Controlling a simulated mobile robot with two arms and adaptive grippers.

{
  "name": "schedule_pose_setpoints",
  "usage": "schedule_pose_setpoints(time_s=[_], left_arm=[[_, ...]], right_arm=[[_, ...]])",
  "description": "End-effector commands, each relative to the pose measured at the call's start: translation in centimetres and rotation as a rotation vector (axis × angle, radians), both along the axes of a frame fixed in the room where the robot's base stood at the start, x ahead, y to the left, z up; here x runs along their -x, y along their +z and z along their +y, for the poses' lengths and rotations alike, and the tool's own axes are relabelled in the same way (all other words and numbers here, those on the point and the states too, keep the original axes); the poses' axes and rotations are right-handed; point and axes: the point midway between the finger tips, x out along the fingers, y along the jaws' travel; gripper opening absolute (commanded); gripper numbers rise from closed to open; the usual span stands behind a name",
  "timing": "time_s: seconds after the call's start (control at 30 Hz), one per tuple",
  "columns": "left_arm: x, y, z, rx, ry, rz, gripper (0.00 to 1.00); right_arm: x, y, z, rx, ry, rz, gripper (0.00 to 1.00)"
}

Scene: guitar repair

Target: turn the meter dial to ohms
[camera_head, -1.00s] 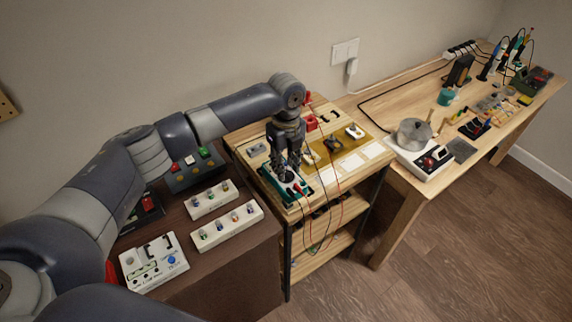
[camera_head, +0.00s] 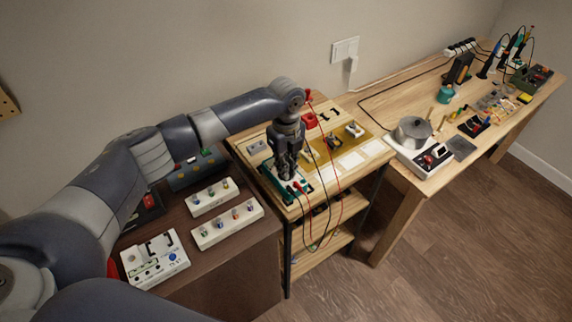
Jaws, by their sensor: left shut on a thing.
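The meter (camera_head: 297,197) is a teal-edged device lying on the wooden shelf unit's top, near its front left corner. Red and black leads run from it and hang over the shelf's front. My left gripper (camera_head: 288,176) points down onto the meter from above and is shut at its face. The fingers and wrist cover the dial, so its setting is hidden. My right gripper is not in view.
The shelf unit's top (camera_head: 318,193) also holds a gold mat (camera_head: 338,148) with small parts and a red item (camera_head: 310,121). White boxes with knobs (camera_head: 228,224) stand on the brown cabinet at left. A workbench (camera_head: 400,100) with a pot and tools stands at right.

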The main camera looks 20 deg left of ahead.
Motion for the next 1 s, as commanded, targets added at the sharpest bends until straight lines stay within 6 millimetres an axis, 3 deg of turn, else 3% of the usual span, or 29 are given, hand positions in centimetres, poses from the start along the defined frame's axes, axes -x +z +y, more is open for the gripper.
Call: schedule_pose_setpoints(time_s=[0.6, 1.0], left_arm=[[0.1, 0.4, -0.1, 0.002, 0.401, 0.002, 0.0], [0.0, 0.2, 0.0, 0.001, 0.569, -0.001, 0.0]], right_arm=[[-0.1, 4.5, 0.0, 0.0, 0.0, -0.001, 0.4], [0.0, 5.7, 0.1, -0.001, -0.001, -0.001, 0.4]])
